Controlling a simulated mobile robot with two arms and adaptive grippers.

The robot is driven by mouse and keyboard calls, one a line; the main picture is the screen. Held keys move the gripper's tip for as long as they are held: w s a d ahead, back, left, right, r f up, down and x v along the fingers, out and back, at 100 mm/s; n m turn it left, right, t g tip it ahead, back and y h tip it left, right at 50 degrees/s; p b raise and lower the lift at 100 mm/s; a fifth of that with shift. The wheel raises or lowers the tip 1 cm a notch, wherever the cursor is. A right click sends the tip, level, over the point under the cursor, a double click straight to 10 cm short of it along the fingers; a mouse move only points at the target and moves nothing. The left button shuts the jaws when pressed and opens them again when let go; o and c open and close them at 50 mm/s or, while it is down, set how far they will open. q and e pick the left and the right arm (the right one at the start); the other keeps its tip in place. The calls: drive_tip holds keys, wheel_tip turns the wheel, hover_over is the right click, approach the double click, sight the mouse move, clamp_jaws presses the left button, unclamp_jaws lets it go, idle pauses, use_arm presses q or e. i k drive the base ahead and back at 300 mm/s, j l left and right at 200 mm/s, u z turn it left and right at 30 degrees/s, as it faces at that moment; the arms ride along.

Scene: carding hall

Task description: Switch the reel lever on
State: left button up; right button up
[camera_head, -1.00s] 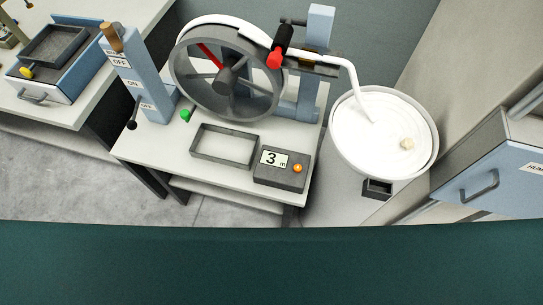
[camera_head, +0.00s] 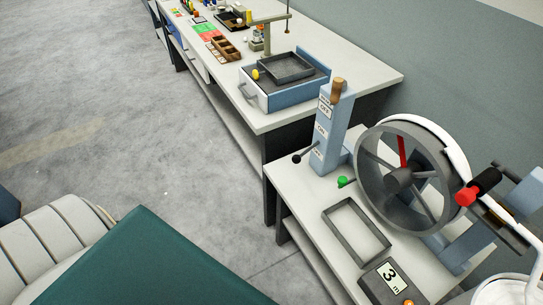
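A light blue post (camera_head: 334,128) stands at the left end of the reel bench. A brown handle (camera_head: 338,91) sticks up at its top, beside a label that reads OFF. Lower on its face are an ON label (camera_head: 321,131) and another label near a lever with a black ball knob (camera_head: 296,159), which points out to the left. I cannot tell from the labels which of the two is the reel lever. The grey spoked reel (camera_head: 403,179), with one red spoke, stands to the right of the post.
The reel bench (camera_head: 291,194) also carries a green knob (camera_head: 343,181), an empty rectangular frame (camera_head: 357,232) and a box showing 3 (camera_head: 392,277). A longer table (camera_head: 369,83) with a blue drawer box (camera_head: 284,91) stands behind. Grey floor (camera_head: 140,120) is open at left.

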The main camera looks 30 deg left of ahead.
sight(296, 158)
drive_tip(key=u, duration=0.85)
